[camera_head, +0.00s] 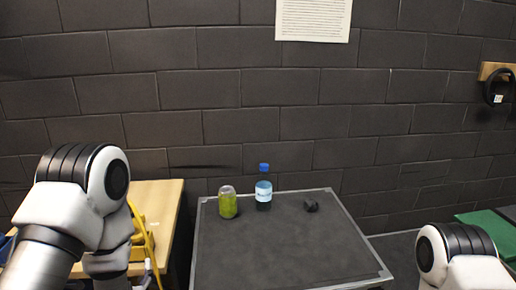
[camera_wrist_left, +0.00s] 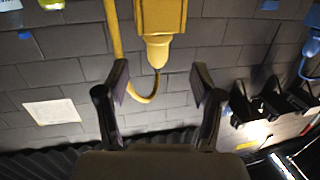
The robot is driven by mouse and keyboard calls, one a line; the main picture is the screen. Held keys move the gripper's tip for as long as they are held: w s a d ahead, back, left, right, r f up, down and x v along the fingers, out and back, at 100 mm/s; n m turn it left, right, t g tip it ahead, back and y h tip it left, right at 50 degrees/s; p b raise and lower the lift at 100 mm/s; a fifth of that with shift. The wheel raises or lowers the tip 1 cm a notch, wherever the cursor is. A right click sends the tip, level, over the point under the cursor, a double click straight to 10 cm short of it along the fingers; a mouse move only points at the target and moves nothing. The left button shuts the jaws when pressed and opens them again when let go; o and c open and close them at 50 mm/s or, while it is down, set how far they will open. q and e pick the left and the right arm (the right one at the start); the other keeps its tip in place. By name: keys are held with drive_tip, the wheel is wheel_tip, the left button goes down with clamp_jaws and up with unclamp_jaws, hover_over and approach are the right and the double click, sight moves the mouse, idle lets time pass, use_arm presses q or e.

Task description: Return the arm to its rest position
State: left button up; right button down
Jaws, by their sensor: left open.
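My left arm (camera_head: 75,215) comes in from the left in the head view, bent over beside the wooden bench, and its gripper is mostly hidden there. In the left wrist view my left gripper (camera_wrist_left: 158,80) has its two dark fingers spread apart, with nothing held between them. A yellow tool-like thing (camera_wrist_left: 160,22) with a thin curved end shows beyond the fingers. My right arm (camera_head: 460,255) shows only in part at the lower right of the head view, and its gripper is out of the frame.
A dark table (camera_head: 290,245) with a grey rim stands ahead. On it are a green can (camera_head: 228,204), a blue-capped bottle (camera_head: 263,190) and a small dark lump (camera_head: 311,206). Its front is clear. A wooden bench (camera_head: 160,205) with yellow items (camera_head: 140,222) stands close to my left arm.

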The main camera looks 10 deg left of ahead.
use_arm(q)
drive_tip(key=s+d+f+m+g+h, duration=0.15)
drive_tip(key=s+f+g, duration=0.3)
drive_tip(key=f, duration=0.55)
drive_tip(key=s+d+f+m+g+h, duration=0.1)
drive_tip(key=s+d+f+g+h, duration=0.3)
drive_tip(key=f, duration=0.6)
drive_tip(key=s+d+f+m+g+h, duration=0.1)
drive_tip(key=s+f+g, duration=0.2)
drive_tip(key=s, duration=0.5)
drive_tip(key=s+d+f+g+h, duration=0.1)
drive_tip(key=s+f+g, duration=0.3)
drive_tip(key=s, duration=0.5)
drive_tip(key=shift+d+f+m, duration=0.25)
drive_tip(key=shift+d+m, duration=0.1)
drive_tip(key=shift+d, duration=0.4)
